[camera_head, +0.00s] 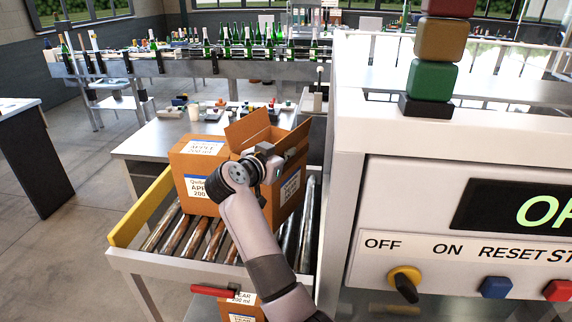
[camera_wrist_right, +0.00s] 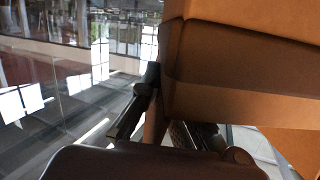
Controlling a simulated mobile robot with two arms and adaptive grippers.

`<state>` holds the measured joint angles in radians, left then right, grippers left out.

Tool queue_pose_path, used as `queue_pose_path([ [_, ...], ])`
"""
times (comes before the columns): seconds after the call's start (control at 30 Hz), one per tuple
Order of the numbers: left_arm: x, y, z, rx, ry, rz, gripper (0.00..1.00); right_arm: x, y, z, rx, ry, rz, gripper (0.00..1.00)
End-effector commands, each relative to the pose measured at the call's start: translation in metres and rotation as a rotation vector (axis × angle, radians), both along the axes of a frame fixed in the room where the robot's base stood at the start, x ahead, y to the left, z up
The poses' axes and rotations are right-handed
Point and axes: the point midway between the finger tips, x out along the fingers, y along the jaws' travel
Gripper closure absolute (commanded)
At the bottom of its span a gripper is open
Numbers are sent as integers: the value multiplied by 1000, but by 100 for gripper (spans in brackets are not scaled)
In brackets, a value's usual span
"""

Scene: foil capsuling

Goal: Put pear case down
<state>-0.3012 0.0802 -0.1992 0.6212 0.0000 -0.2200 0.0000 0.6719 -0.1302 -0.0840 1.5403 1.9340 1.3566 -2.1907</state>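My right gripper (camera_head: 268,160) is at an open-flapped cardboard case (camera_head: 290,192) on the rollers. The case's printed label is too small to read. In the right wrist view, a dark finger (camera_wrist_right: 140,104) lies beside brown cardboard (camera_wrist_right: 235,75). Whether the fingers are closed on it cannot be told. My left gripper is not in view.
A case labelled APPLE 200 ml (camera_head: 195,172) stands on the roller table (camera_head: 125,262), left of the open case. A yellow side rail (camera_head: 140,208) bounds the rollers on the left. A control-panel machine (camera_head: 450,215) stands close on the right. Bottles line the conveyor (camera_head: 190,68) behind.

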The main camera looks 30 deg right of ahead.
Motion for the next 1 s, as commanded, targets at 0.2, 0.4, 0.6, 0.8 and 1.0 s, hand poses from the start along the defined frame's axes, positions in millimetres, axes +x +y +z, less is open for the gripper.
queue_pose_path([
  [0.2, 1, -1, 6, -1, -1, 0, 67, 0, 0, -30, -3, 5, 0, 100],
  [0.4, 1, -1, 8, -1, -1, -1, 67, 0, 0, -43, -2, -1, 0, 100],
  [0.6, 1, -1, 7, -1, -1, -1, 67, 0, 0, -43, 0, -2, 1, 100],
  [0.8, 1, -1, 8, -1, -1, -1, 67, 0, 0, -46, -1, 1, 0, 91],
  [1.0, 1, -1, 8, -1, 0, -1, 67, 0, 0, -46, -1, 1, 0, 78],
])
